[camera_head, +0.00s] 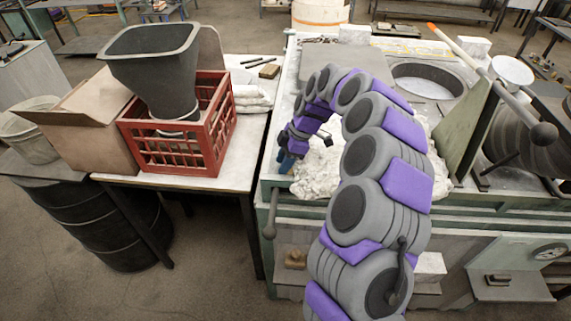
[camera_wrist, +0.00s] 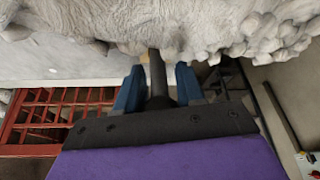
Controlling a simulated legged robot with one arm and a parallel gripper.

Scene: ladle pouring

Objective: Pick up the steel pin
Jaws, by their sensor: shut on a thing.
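The steel pin (camera_wrist: 157,78) shows in the wrist view as a dark, narrow rod between the two blue fingers of my gripper (camera_wrist: 159,84). The fingers are shut on it, one on each side. The far end of the pin is close to a pale lumpy mass, and I cannot tell whether they touch. In the head view my gripper (camera_head: 287,158) is at the left edge of the green-framed bench, with its blue fingers pointing down. The pin cannot be made out in the head view.
The pale lumpy mass (camera_head: 318,176) lies on the bench beside my gripper. A red crate (camera_head: 180,160) holding a dark funnel-like vessel (camera_head: 155,65) stands on the table to the left, next to a cardboard box (camera_head: 95,125). A gap separates table and bench.

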